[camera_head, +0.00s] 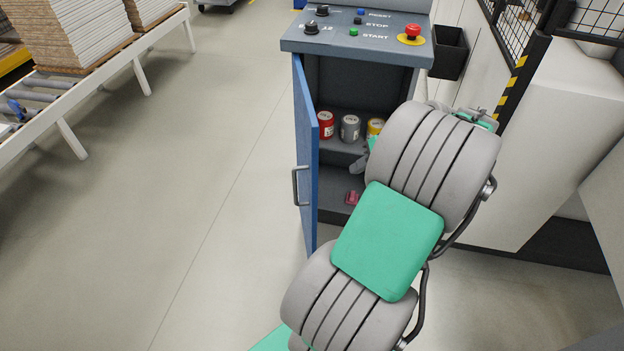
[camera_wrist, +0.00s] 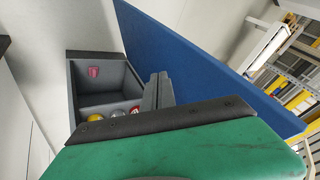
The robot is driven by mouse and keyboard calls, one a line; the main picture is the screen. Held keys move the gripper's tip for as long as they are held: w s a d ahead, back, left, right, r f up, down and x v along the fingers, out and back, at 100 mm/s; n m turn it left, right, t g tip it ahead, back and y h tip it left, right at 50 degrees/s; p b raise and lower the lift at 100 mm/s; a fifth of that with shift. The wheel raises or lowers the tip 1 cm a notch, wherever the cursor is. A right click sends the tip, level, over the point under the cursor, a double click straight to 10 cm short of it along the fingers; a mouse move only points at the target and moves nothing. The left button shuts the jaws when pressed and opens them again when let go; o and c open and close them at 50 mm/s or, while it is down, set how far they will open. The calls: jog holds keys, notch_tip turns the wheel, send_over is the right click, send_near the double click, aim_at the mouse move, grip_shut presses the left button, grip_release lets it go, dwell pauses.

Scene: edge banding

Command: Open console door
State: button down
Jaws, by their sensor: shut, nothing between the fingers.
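The console's blue door (camera_head: 306,150) stands wide open, swung out at the cabinet's left side, with its grey bar handle (camera_head: 298,187) on the outer face. The door (camera_wrist: 205,70) also fills much of the wrist view as a long blue panel. The grey console cabinet (camera_head: 330,88) shows its open inside with shelves. My gripper (camera_wrist: 158,88) is shut and empty, in front of the cabinet opening and on the inner side of the door. I cannot tell whether it touches the door. In the head view my arm hides most of the gripper and the cabinet's right part.
Red (camera_head: 326,125), grey (camera_head: 350,128) and yellow (camera_head: 375,127) cans stand on the shelf, with a small red item (camera_head: 353,197) below. The control panel (camera_head: 360,35) has buttons on top. A black bin (camera_head: 450,52) hangs at right. Floor (camera_head: 200,200) left of the door is clear.

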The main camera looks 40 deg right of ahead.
jog(key=w+a+f+b, duration=0.1)
jog(key=w+a+f, duration=0.4)
jog(key=w+f, duration=0.2)
jog(key=shift+w+f, duration=0.15)
jog(key=shift+f, duration=0.4)
